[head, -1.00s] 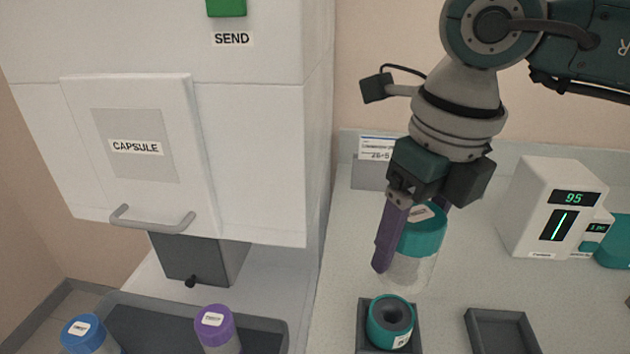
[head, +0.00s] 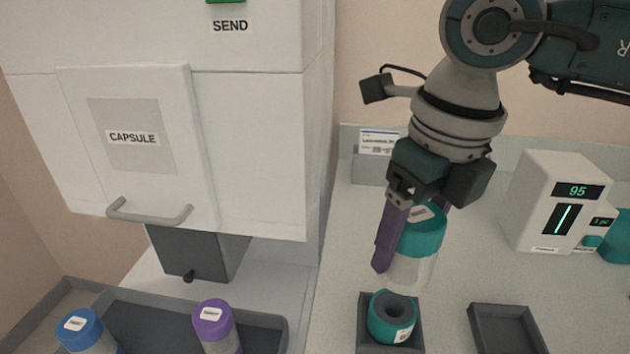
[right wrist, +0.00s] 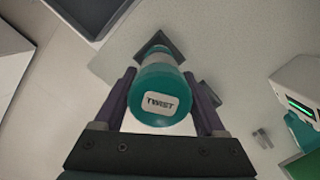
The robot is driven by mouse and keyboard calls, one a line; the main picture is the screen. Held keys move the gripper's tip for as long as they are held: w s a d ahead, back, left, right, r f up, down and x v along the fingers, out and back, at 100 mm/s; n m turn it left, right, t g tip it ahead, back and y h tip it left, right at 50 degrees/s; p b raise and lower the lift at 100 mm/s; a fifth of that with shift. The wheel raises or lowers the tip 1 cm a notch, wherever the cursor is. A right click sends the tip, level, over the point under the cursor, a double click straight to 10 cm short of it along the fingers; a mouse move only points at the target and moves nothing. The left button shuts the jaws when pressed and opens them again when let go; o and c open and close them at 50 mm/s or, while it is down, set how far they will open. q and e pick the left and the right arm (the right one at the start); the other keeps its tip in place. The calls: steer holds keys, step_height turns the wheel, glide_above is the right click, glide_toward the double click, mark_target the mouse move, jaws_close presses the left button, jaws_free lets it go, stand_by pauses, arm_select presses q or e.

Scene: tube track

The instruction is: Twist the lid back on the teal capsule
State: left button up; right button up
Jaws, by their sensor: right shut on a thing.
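My right gripper (head: 412,244) points down and is shut on the teal lid (head: 424,232), one purple finger on each side. A clear cylinder shows below the lid. In the right wrist view the gripper (right wrist: 160,88) holds the lid (right wrist: 152,88) by its sides, and its top label reads TWIST. Below it, a teal ring-shaped piece (head: 378,322) with a dark central hole sits in a dark square holder (head: 362,340). The clear cylinder overlaps its back edge in the picture; I cannot tell whether they touch. My left gripper is not in view.
A grey tray (head: 262,328) at lower left holds a blue-lidded tube (head: 80,328) and a purple-lidded tube (head: 213,320). An empty dark square tray (head: 505,330) is right of the holder. A white meter (head: 545,205) reads 95. A white CAPSULE machine (head: 270,160) stands left.

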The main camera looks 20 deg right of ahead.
steer(key=shift+f+b, duration=2.25)
steer(key=shift+f, duration=0.3)
steer(key=shift+f, duration=0.25)
steer(key=shift+f+b, duration=0.2)
steer(key=shift+b, duration=0.25)
steer(key=shift+f, duration=0.1)
